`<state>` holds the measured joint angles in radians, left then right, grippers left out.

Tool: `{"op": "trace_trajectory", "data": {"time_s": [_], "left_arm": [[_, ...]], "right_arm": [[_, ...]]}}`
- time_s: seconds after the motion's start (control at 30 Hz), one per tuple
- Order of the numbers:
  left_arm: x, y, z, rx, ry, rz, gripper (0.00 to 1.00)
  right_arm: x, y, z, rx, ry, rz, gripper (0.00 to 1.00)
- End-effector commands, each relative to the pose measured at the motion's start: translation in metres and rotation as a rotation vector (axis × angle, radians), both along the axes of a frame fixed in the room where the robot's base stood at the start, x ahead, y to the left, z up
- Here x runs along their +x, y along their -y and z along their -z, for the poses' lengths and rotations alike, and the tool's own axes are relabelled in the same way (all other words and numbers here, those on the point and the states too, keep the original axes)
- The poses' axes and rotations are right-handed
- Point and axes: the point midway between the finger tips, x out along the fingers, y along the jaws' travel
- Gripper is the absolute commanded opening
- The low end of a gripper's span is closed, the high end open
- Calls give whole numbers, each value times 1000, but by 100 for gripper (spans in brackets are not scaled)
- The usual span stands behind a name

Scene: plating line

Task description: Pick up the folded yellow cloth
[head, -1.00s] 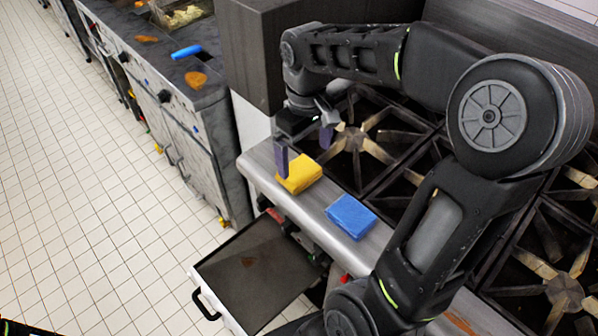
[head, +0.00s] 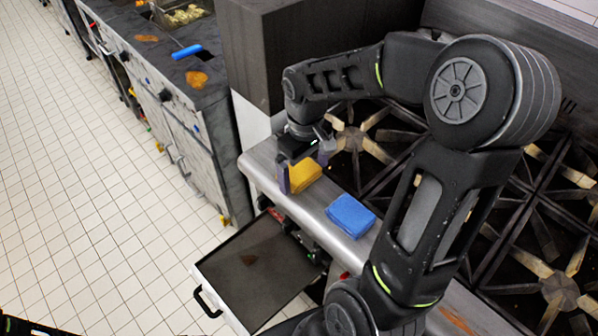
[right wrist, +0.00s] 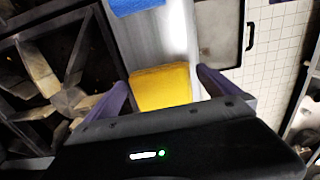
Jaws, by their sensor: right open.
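The folded yellow cloth (head: 305,176) lies on the steel front ledge (head: 262,163) of the stove. My right gripper (head: 304,168) is open and low over it, with one finger on each side of the cloth. In the right wrist view the yellow cloth (right wrist: 160,86) sits between the two purple fingers (right wrist: 160,88), with a gap showing near each fingertip. The gripper body hides the near part of the cloth. I cannot tell if the fingers touch the ledge. My left gripper is not in view.
A folded blue cloth (head: 350,215) lies on the same ledge, to the right of the yellow one. Stove burner grates (head: 360,140) are behind the ledge. An open drawer (head: 215,268) juts out below it. Tiled floor (head: 90,190) is free at left.

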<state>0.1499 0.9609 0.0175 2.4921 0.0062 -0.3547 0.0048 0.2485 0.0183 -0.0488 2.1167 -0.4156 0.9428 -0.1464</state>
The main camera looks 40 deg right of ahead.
Motion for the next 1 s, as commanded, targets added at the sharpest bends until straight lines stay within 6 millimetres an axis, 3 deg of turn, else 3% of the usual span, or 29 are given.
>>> {"op": "trace_trajectory", "data": {"time_s": [0.47,1.0], "left_arm": [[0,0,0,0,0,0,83],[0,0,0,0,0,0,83]], "right_arm": [[0,0,-1,0,0,-1,99],[0,0,-1,0,0,-1,55]]}}
